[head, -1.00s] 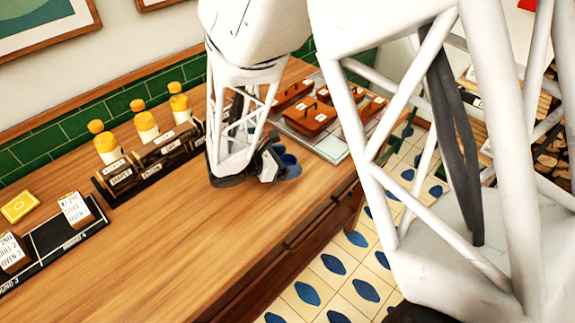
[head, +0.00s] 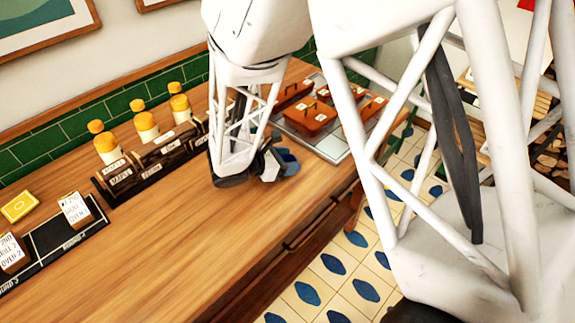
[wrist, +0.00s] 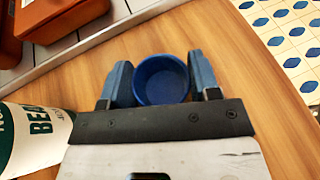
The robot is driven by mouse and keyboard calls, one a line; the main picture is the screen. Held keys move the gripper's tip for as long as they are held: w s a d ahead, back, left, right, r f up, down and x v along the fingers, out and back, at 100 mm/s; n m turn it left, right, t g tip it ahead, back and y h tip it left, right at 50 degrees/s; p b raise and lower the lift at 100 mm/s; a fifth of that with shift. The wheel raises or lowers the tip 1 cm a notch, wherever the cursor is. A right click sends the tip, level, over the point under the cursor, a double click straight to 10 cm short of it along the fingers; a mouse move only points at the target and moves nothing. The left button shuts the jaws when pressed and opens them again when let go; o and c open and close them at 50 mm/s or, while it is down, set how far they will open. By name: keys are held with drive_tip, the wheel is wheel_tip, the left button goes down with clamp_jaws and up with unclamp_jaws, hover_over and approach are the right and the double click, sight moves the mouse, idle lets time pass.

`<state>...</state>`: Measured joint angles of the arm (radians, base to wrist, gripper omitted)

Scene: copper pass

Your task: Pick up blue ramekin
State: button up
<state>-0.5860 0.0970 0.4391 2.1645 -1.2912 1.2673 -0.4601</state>
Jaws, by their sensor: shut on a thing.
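The blue ramekin (wrist: 162,80) is a small round dish, seen from above in the wrist view, with its open top and empty inside showing. It sits between the two blue fingers of my gripper (wrist: 161,72), which is shut on it. In the head view my gripper (head: 284,163) is low at the worktop, near its front edge and in front of the tray. There, ramekin and fingers merge into one blue patch. I cannot tell whether the ramekin still touches the wood.
A white can (wrist: 32,138) with green lettering lies close at the wrist view's left. A metal tray (head: 334,145) holds several copper boxes (head: 310,117). Yellow-capped bottles (head: 146,125) stand along the tiled wall. The worktop's front left (head: 190,240) is clear.

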drive_tip(key=shift+c, duration=0.5)
drive_tip(key=shift+r, duration=0.15)
drive_tip(key=shift+r, duration=0.7)
wheel_tip(320, 180, up, 2)
drive_tip(key=s+d, duration=0.2)
drive_tip(key=s, duration=0.5)
drive_tip(key=s+d+r, duration=0.1)
drive_tip(key=s+d, duration=0.1)
drive_tip(key=s, duration=0.6)
drive_tip(key=shift+s+d+r, duration=0.15)
drive_tip(key=shift+d+r, duration=0.05)
drive_tip(key=shift+d, duration=0.05)
